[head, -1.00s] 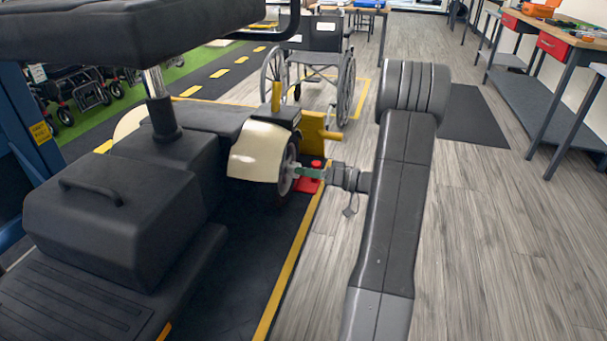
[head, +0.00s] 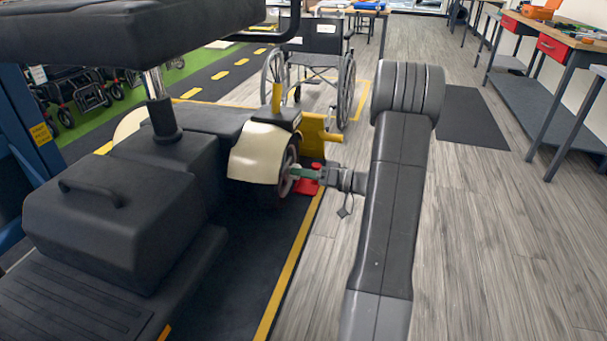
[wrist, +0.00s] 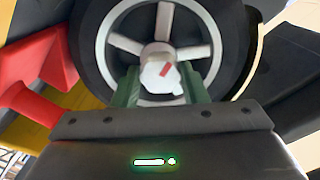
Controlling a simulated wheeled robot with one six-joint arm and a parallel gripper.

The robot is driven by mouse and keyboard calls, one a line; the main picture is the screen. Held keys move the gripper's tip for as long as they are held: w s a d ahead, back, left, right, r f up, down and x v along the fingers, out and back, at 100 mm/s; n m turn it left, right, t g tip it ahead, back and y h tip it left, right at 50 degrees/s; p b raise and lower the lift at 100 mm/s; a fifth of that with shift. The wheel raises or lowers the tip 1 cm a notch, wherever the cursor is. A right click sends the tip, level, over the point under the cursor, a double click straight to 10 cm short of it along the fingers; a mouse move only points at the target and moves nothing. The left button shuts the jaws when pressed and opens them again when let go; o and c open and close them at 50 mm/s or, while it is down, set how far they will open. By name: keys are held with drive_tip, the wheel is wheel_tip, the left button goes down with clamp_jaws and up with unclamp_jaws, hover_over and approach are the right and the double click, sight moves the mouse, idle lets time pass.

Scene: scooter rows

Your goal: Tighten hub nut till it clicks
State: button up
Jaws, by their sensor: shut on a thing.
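The hub nut (wrist: 160,76) is a pale, faceted cap with a red mark, at the centre of the spoked wheel (wrist: 112,52) in the wrist view. My gripper (wrist: 160,88) has its two green fingers on either side of the nut and is shut on it. In the head view my gripper (head: 298,173) reaches in from the right to the hub of the scooter wheel (head: 286,168). The nut itself is hidden there by the fingers and the wheel's angle. A green-lit bar and a small dot glow on my gripper's dark body.
A cream fender (head: 258,152) covers the wheel's top. A yellow bracket (head: 318,133) and a red stand (head: 308,186) sit close to the wheel. A wheelchair (head: 312,65) stands behind.

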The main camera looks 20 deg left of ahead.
drive_tip(key=m+p, duration=0.6)
drive_tip(key=m, duration=1)
drive_tip(key=shift+r, duration=0.2)
drive_tip(key=shift+m+p, duration=0.75)
drive_tip(key=shift+m, duration=0.45)
drive_tip(key=shift+f+m, duration=0.15)
drive_tip(key=shift+m, duration=0.25)
drive_tip(key=o, duration=1)
